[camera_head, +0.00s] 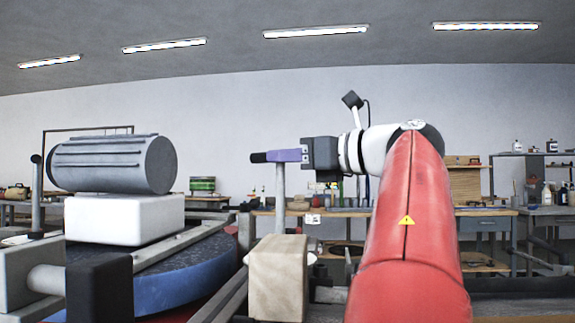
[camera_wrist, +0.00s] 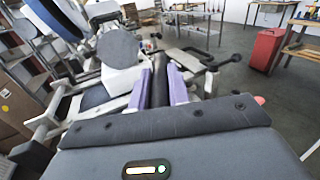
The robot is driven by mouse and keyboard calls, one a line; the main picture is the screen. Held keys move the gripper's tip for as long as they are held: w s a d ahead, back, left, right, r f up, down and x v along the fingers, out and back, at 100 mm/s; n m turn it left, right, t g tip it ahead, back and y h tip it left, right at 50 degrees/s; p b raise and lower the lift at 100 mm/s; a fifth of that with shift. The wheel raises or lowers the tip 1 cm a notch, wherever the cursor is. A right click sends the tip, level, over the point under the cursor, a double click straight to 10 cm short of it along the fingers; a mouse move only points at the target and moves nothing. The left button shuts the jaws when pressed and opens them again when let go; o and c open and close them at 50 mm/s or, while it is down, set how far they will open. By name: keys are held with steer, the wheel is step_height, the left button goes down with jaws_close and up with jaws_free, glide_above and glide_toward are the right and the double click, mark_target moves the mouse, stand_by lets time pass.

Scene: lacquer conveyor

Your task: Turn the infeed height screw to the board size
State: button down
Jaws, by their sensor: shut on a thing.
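The height screw's upright grey post (camera_head: 280,200) rises behind a pale wooden block in the head view. A black grip (camera_head: 258,157) lies level at its top. My gripper (camera_head: 284,155) comes in from the right with its purple fingers level, shut on the black grip, whose end sticks out to the left. In the wrist view the black grip (camera_wrist: 160,88) runs between the two purple fingers (camera_wrist: 178,88). The fingers hide part of the grip and the top of the post. No size scale or reading can be made out.
A grey motor cylinder (camera_head: 115,165) on a white block (camera_head: 125,220) stands left, above a blue-edged round part (camera_head: 180,285). The wooden block (camera_head: 278,278) stands below my gripper. Workbenches (camera_head: 480,220) line the back wall. A red cabinet (camera_wrist: 266,50) stands on open floor.

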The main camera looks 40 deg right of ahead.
steer(key=h, duration=0.1)
steer(key=m+h+b, duration=0.1)
steer(key=m+h, duration=0.1)
steer(key=shift+a+f+t, duration=0.15)
steer(key=shift+a+t, duration=0.1)
steer(key=shift+t, duration=0.05)
steer(key=shift+m+h, duration=0.8)
steer(key=shift+h, duration=0.5)
steer(key=c, duration=1.3)
jaws_free()
steer(key=shift+s, duration=0.15)
steer(key=s, duration=0.7)
steer(key=shift+s+d+b, duration=0.1)
steer(key=shift+s+b, duration=0.2)
steer(key=shift+b, duration=0.05)
